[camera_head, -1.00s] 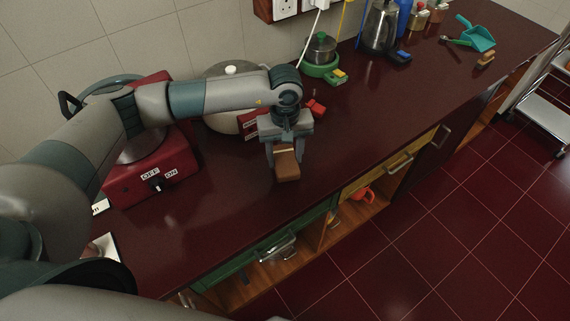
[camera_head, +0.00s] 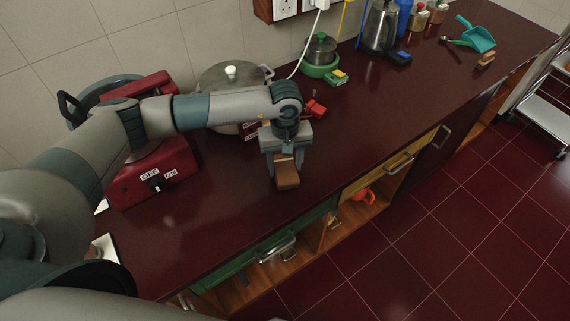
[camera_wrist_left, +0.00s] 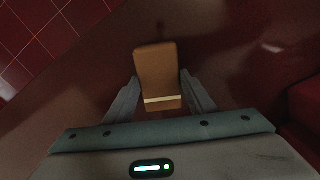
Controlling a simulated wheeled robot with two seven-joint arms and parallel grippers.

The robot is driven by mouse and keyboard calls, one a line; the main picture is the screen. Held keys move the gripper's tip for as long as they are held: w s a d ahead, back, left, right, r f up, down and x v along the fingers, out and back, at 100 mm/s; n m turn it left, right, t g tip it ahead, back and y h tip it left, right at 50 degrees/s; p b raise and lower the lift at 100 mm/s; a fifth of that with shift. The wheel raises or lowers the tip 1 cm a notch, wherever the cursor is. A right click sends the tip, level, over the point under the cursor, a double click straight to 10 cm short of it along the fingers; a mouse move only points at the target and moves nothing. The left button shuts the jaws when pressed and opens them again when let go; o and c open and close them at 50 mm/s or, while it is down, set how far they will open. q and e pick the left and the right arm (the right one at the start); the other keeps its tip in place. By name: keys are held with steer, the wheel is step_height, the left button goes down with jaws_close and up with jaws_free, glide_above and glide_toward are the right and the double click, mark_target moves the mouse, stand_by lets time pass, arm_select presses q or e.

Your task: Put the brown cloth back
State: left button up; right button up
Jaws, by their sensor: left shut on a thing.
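The brown cloth (camera_head: 287,175) is a small folded brown block with a pale band. It also shows in the left wrist view (camera_wrist_left: 157,72), sticking out between the two fingers. My left gripper (camera_head: 284,160) is shut on its banded end, over the dark red counter near its front edge. In the left wrist view the gripper (camera_wrist_left: 160,102) has a finger against each side of the cloth. I cannot tell exactly how far the cloth is above the counter. My right gripper is not in view.
The dark red counter (camera_head: 215,225) is bare in front of the cloth's left. A red appliance with a switch (camera_head: 150,180) and a lidded pot (camera_head: 228,85) stand behind my arm. A green pot (camera_head: 320,60), a kettle (camera_head: 380,28) and a teal dustpan (camera_head: 476,38) stand farther right.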

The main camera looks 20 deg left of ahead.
arm_select(q)
steer(key=shift+f, duration=0.2)
steer(key=o, duration=1)
steer(key=shift+r, duration=0.15)
